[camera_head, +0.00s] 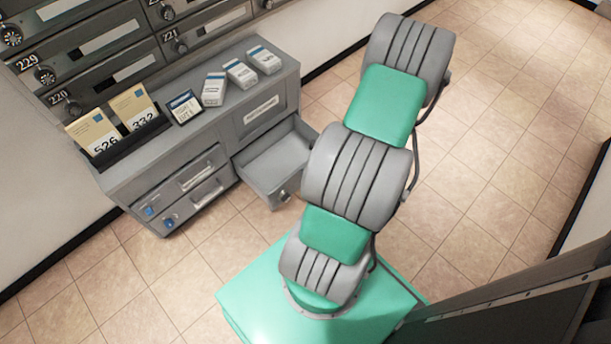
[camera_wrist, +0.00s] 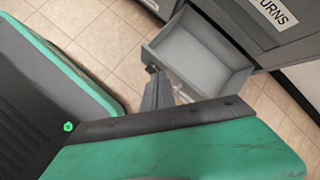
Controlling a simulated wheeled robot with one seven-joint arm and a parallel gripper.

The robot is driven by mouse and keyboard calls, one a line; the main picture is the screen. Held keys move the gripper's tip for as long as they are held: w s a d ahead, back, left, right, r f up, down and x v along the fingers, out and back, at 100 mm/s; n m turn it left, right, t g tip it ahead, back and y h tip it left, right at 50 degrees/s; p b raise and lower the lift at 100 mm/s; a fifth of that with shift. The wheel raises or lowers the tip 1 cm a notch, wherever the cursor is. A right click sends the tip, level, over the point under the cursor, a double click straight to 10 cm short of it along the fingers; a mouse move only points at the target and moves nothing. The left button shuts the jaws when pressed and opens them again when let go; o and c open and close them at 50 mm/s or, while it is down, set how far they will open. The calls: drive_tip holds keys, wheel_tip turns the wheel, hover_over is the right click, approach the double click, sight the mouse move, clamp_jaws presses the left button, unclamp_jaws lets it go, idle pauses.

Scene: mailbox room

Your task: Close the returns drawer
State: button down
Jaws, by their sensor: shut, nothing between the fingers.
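The returns drawer (camera_head: 272,161) is pulled out of the lower right of the grey cabinet (camera_head: 128,181), and its inside looks empty. It also shows open in the wrist view (camera_wrist: 190,52), below a panel lettered "URNS" (camera_wrist: 272,12). My gripper (camera_wrist: 156,88) shows in the wrist view as narrow dark fingers, shut and empty. The fingers overlap the outer front edge of the drawer in the picture; I cannot tell whether they touch it. In the head view I cannot make out the gripper, only my arm to the right of the drawer.
Numbered mailboxes (camera_head: 110,60) rise behind. The tiled floor (camera_head: 480,170) is clear to the right.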

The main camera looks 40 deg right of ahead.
drive_tip(key=s+d+f+m+t+h, duration=0.25)
drive_tip(key=s+d+f+m, duration=0.2)
drive_tip(key=f+m, duration=0.45)
drive_tip(key=w+f+m+b, duration=0.1)
drive_tip(key=w+f+b, duration=0.4)
drive_tip(key=w, duration=0.5)
drive_tip(key=shift+w+a+f+m+t+b, duration=0.2)
drive_tip(key=shift+f+m+t+b, duration=0.1)
drive_tip(key=shift+m+t+b, duration=0.25)
drive_tip(key=shift+w, duration=0.1)
